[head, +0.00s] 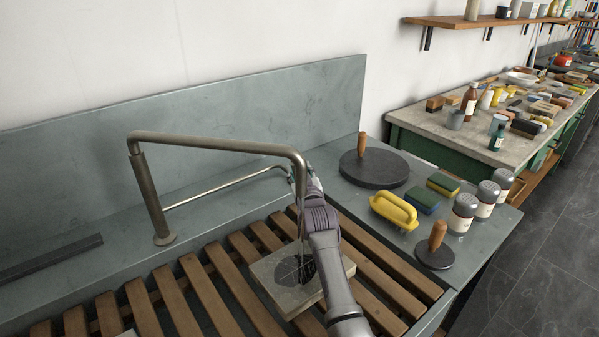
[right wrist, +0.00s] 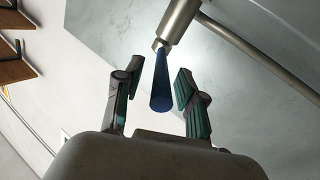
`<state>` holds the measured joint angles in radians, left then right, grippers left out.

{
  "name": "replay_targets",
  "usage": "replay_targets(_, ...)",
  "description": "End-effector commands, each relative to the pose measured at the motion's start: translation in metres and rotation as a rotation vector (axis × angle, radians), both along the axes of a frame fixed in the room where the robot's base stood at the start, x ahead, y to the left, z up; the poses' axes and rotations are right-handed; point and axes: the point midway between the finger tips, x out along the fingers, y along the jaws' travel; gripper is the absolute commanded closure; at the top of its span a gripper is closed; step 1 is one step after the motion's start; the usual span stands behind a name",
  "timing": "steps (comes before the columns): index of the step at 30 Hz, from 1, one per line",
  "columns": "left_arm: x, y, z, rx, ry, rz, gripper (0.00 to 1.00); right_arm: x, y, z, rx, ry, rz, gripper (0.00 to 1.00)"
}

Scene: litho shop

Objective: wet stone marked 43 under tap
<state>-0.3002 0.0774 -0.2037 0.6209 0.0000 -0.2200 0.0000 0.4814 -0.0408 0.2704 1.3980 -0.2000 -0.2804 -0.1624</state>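A pale stone slab (head: 268,272) lies on the wooden slats under the tap, with a dark patch on its top; no number can be read. The metal tap (head: 215,143) has a swan-shaped pipe whose spout ends above the stone. It also shows in the right wrist view (right wrist: 178,22), with a blue stream (right wrist: 162,88) coming from its mouth. My right gripper (head: 297,177) is at the spout end, above the stone, partly hidden by my arm. In the right wrist view its fingers (right wrist: 160,82) are apart on either side of the stream, with nothing held. My left gripper is not in view.
On the sink's right ledge stand a dark round disc with a wooden handle (head: 375,168), a smaller one (head: 435,252), a yellow handled block (head: 394,210), sponges (head: 432,193) and several shakers (head: 462,213). A cluttered bench (head: 440,140) stands beyond. The left slats are mostly clear.

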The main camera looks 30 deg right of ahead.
Motion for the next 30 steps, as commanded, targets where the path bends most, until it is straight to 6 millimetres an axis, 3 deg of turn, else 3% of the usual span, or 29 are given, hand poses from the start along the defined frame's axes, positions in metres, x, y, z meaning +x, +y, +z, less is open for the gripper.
replay_targets(8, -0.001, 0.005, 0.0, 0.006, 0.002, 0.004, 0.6, -0.014, 0.004, -0.002, -0.001, 0.001, 0.001, 0.6)
replay_targets(21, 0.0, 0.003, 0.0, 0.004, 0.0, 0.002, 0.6, -0.097, 0.028, -0.002, 0.001, 0.002, 0.001, 0.6)
replay_targets(30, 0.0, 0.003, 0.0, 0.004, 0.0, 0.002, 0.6, -0.116, 0.033, 0.0, 0.0, 0.0, 0.0, 0.6)
